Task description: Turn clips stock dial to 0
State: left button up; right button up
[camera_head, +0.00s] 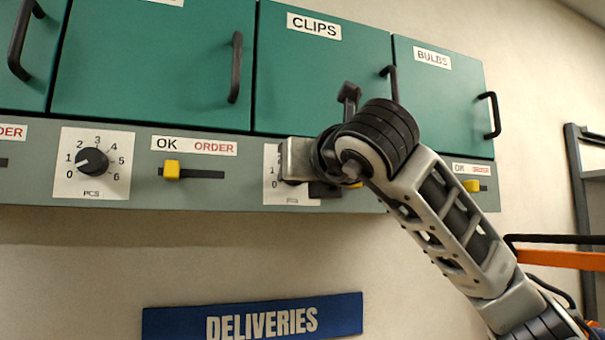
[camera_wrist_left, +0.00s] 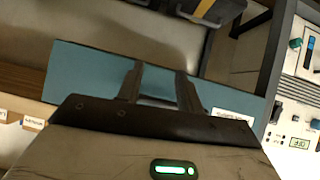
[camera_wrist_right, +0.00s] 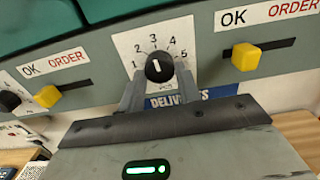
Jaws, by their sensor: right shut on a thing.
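The clips stock dial (camera_wrist_right: 158,67) is a round black knob on a white plate (camera_wrist_right: 129,42) with printed numbers. Its white mark points roughly upward, near 3, in the right wrist view. My right gripper (camera_wrist_right: 159,88) is shut on this knob, with one finger on either side. In the head view my right arm and hand cover most of the dial; only part of its plate (camera_head: 271,160) shows below the CLIPS cabinet door (camera_head: 318,75). My left gripper (camera_wrist_left: 158,90) is open and empty, its fingers apart over a blue-grey surface; it is outside the head view.
Yellow OK/ORDER sliders (camera_wrist_right: 246,57) sit either side of the dial; another (camera_wrist_right: 47,96) is left. A neighbouring dial (camera_head: 92,162) stands left on the same strip. Black door handles (camera_head: 236,68) stick out above. A DELIVERIES sign (camera_head: 255,320) hangs below.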

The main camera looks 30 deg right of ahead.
pick_arm(q)
jog(key=p, duration=0.1)
jog(key=r+p, duration=0.1)
jog(key=p, duration=0.1)
jog(key=shift+s+a, duration=0.15)
jog(key=shift+a, duration=0.1)
pick_arm(e)
jog(key=n, duration=2.3)
pick_arm(q)
jog(key=shift+r, duration=0.1)
pick_arm(e)
jog(key=o, duration=1)
jog(key=shift+r, duration=0.1)
jog(key=shift+c, duration=0.2)
jog(key=shift+s, duration=0.1)
pick_arm(q)
jog(key=b, duration=0.1)
jog(key=f+b, duration=0.1)
jog(key=b, duration=0.1)
jog(key=shift+d, duration=0.25)
pick_arm(e)
jog(key=v, duration=1.5)
jog(key=shift+s, duration=0.4)
jog(key=shift+a, duration=0.15)
